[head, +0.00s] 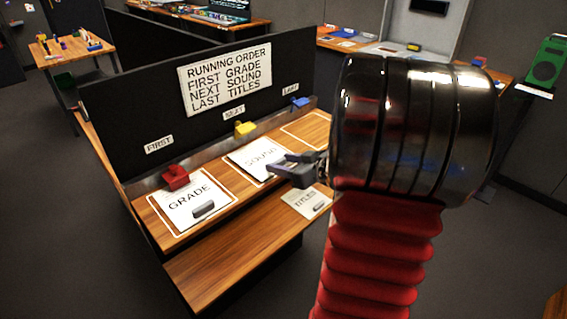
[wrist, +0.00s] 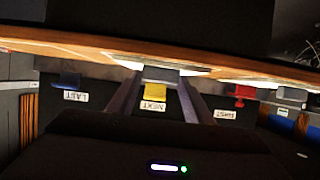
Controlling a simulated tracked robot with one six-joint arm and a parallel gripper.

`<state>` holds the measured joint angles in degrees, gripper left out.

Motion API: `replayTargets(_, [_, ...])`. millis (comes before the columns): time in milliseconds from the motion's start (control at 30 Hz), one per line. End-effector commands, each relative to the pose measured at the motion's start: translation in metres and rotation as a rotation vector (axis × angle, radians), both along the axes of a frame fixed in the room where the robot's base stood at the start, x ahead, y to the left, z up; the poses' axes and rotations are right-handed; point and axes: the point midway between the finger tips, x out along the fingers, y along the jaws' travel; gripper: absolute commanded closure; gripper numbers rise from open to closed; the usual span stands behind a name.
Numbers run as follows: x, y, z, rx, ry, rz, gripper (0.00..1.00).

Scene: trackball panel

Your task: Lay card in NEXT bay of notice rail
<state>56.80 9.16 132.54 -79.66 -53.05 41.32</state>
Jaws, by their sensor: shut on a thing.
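The SOUND card (head: 250,161) is white and lies at the NEXT bay, below the yellow clip (head: 245,128) and the NEXT label (head: 234,113). My gripper (head: 283,167) is shut on the card's grey grip block (wrist: 157,76), seen between the fingers in the wrist view. The card looks nearly flat in the bay; I cannot tell whether it touches the surface. The GRADE card (head: 188,207) lies in the FIRST bay by the red clip (head: 175,177). The LAST bay (head: 308,130) is an empty white outline by the blue clip (head: 299,102).
The TITLES card (head: 306,202) lies on the lower wooden ledge (head: 235,262). A black panel with a RUNNING ORDER sign (head: 226,77) stands behind the rail. My arm covers the right of the desk in the head view. Other desks stand farther back.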

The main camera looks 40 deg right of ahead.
Motion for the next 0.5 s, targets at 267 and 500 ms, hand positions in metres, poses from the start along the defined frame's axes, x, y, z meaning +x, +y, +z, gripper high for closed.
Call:
replayTargets(267, [0.0,0.0,-0.0015,-0.001,0.0,0.0,0.53])
replayTargets(500, [0.0001,0.0001,-0.0011,-0.001,-0.001,0.0,0.36])
